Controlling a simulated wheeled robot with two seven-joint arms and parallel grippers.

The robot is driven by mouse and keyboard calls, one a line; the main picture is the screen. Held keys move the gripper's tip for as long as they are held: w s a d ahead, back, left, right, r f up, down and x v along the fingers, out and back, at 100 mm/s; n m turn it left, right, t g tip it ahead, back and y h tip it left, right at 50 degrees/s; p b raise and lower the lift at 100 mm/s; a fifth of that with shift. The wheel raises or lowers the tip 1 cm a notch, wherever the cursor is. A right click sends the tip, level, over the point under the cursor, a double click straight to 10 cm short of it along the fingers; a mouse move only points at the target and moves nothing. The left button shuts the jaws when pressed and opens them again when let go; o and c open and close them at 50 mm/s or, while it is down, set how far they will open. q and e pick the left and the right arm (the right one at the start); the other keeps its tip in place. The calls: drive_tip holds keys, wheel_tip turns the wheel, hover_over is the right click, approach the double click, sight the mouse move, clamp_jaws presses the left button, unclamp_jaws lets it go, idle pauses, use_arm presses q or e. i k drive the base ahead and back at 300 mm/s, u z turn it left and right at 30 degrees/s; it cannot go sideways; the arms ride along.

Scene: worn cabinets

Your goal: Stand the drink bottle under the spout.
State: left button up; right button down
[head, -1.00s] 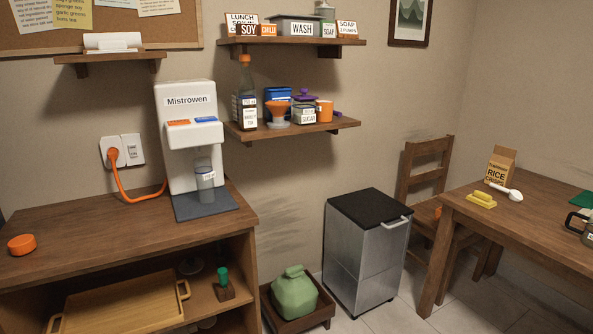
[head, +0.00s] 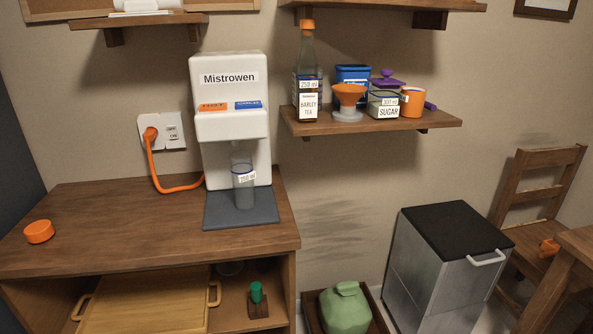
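The white Mistrowen dispenser (head: 229,120) stands on the wooden cabinet top, with an orange and a blue button on its front. A clear, open-topped container (head: 244,187) with a small volume label stands upright under its spout area, on the dark mat (head: 240,221). I cannot tell for sure whether this is the drink bottle. A tall bottle with an orange cap (head: 307,72), labelled barley tea, stands upright on the wall shelf (head: 370,126). An orange round cap (head: 39,232) lies on the cabinet top at the left. Neither of my grippers is in view.
On the shelf, an orange funnel (head: 349,97), a sugar jar (head: 383,105) and an orange mug (head: 413,103) stand right of the bottle. An orange cord (head: 158,170) runs to the wall outlet. A metal bin (head: 450,270) stands right. The cabinet top's middle is clear.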

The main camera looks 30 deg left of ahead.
sight(243, 174)
drive_tip(key=u, duration=0.45)
drive_tip(key=i, duration=0.9)
drive_tip(key=u, duration=0.9)
